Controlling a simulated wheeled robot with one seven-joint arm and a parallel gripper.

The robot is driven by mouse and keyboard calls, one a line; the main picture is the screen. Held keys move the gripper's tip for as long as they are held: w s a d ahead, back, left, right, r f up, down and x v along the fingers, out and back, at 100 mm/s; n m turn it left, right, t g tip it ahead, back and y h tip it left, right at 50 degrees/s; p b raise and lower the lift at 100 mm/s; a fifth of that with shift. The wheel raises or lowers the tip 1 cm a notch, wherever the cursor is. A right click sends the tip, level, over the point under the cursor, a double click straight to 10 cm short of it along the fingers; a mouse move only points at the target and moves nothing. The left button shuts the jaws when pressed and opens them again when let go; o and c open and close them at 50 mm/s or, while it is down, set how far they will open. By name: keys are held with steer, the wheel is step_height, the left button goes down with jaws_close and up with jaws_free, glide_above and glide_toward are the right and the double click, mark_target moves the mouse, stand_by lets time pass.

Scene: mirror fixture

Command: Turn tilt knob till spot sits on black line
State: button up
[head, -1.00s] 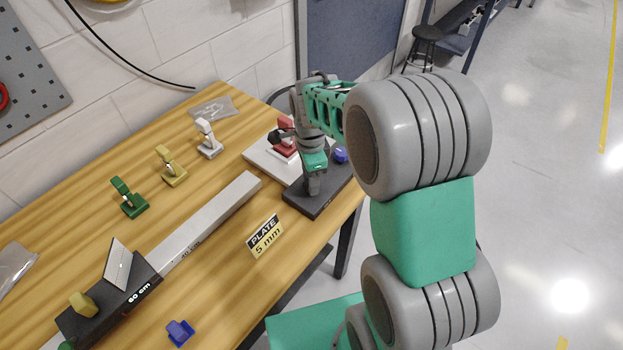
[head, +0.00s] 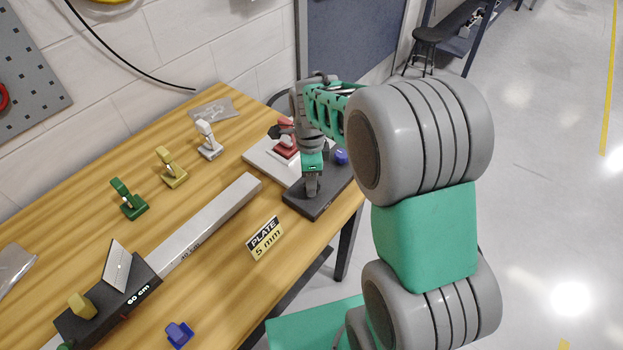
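My gripper (head: 312,190) points down over the dark base (head: 325,204) at the right end of the table. Its fingers are small here, and I cannot tell whether they are open, shut or holding something. A blue knob (head: 341,157) shows at the far right of that base, just beyond the gripper. A yellow knob (head: 83,306) sits on the black block marked 60 cm at the left. A tilted pale plate (head: 117,264) with faint marks stands on that block. I cannot make out which knob is the tilt knob, the light spot or a black line.
A grey rail (head: 212,222) runs between the block and the base. A "PLATE 5 mm" sign (head: 264,238) stands in front. Green (head: 129,200), yellow (head: 171,168) and white (head: 208,140) holders stand behind. A red piece (head: 285,146) lies near my gripper; a loose blue piece (head: 180,334) is at the front.

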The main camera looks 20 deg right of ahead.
steer(key=o, duration=0.3)
steer(key=shift+o, duration=0.2)
step_height(320, 180, up, 8)
steer(key=shift+f+b, duration=0.1)
steer(key=shift+b, duration=0.5)
